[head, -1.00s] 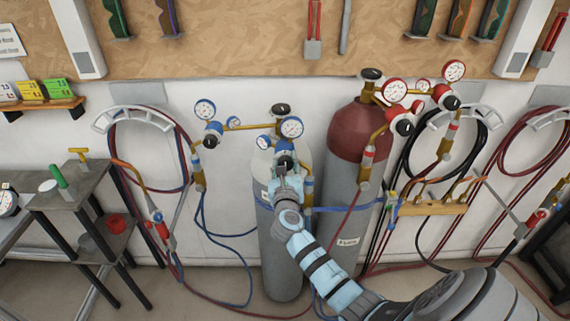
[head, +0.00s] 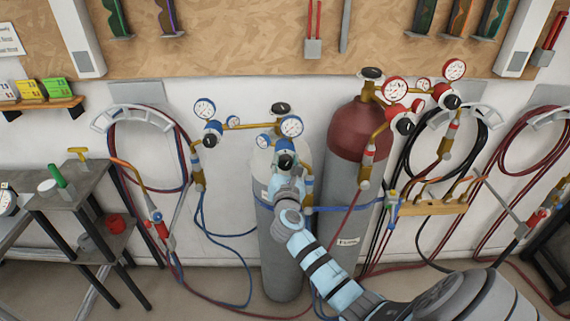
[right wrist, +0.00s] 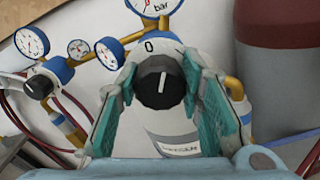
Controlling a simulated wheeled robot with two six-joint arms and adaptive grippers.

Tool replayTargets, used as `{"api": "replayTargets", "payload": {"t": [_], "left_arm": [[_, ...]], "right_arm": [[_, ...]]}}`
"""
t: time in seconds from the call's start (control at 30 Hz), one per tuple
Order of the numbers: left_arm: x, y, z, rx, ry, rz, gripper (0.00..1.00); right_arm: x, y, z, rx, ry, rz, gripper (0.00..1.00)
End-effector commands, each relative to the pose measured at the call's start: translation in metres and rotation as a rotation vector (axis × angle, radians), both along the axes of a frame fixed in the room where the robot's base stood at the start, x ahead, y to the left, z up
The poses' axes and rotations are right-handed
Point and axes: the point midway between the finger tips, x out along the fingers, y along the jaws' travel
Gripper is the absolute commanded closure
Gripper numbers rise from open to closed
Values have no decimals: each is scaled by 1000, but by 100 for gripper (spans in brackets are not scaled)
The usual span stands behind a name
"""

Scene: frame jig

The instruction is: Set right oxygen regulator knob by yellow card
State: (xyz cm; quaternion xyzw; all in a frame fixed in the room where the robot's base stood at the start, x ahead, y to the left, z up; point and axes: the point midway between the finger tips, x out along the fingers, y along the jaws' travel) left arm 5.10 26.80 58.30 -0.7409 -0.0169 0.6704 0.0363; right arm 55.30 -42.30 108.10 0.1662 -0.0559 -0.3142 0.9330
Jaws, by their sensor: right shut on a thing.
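The right oxygen regulator is on the grey-white cylinder (head: 285,230), with a gauge (head: 291,126) above its dark knob (head: 285,161). My right gripper (head: 287,176) is at this knob. In the right wrist view the black knob (right wrist: 161,82) sits between the teal finger pads of my right gripper (right wrist: 162,95), which is shut on it. The knob's white line points nearly straight up, close to a "0" mark (right wrist: 149,46). The yellow card (head: 31,89) is on the wall shelf at left; its writing is too small to read. My left gripper is not in view.
The left oxygen regulator (head: 212,132) is on the same blue-and-brass assembly. Blue and red hoses hang around both cylinders. A grey bench (head: 70,190) is at left.

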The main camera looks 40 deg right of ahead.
Motion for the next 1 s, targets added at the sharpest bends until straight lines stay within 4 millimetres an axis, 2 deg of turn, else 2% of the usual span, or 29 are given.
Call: {"api": "replayTargets", "payload": {"t": [1.0], "left_arm": [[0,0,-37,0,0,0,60]], "right_arm": [[-1,-1,-4,765,-581,0,94]]}}
